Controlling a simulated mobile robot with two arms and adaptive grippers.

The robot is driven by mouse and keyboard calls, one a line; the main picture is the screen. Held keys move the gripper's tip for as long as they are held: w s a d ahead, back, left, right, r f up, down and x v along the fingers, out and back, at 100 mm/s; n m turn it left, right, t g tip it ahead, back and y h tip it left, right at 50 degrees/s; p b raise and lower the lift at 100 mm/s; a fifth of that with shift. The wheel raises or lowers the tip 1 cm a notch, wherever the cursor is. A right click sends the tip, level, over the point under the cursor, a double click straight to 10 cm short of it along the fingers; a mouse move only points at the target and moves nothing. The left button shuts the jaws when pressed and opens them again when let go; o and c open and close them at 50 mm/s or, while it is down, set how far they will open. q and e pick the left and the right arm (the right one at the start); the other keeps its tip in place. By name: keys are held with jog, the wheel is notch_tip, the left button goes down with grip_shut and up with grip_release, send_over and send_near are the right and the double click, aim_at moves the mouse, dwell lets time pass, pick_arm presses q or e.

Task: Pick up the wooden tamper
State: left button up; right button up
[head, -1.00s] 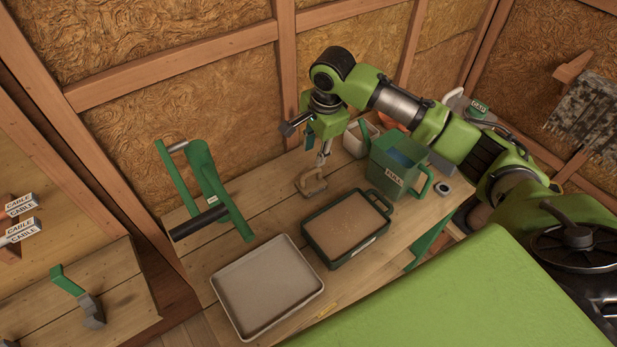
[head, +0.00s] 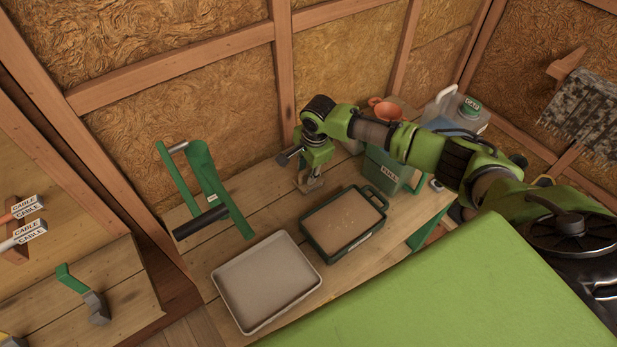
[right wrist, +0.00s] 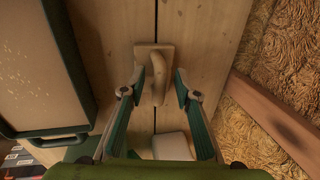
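The wooden tamper (right wrist: 153,68) stands on the bench, a pale wooden block with a handle on top. In the right wrist view my right gripper (right wrist: 160,85) is open, its two fingers on either side of the tamper's handle end with gaps showing. In the head view the right gripper (head: 308,178) points down over the tamper (head: 303,186), which it largely hides. I cannot tell from these views whether a finger touches it. My left gripper does not show in any view.
A green-rimmed tray of sand-like fill (head: 342,222) stands close in front of the tamper. An empty beige tray (head: 265,282) lies nearer. A green frame with a black grip (head: 205,190) stands left. A green bin (head: 385,170) and an orange funnel (head: 385,110) are on the right.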

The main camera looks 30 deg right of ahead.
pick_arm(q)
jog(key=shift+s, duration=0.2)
pick_arm(e)
grip_shut()
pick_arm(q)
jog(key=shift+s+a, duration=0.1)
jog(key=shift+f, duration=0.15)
pick_arm(e)
jog(key=shift+r, duration=0.15)
jog(key=shift+r+b, duration=0.45)
jog(key=shift+r, duration=0.15)
pick_arm(q)
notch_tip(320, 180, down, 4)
jog(key=b, duration=0.3)
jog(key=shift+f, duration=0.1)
pick_arm(e)
jog(key=s+a+r, duration=0.5)
jog(key=a+r, duration=0.6)
jog(key=a, duration=0.2)
jog(key=shift+r, duration=0.3)
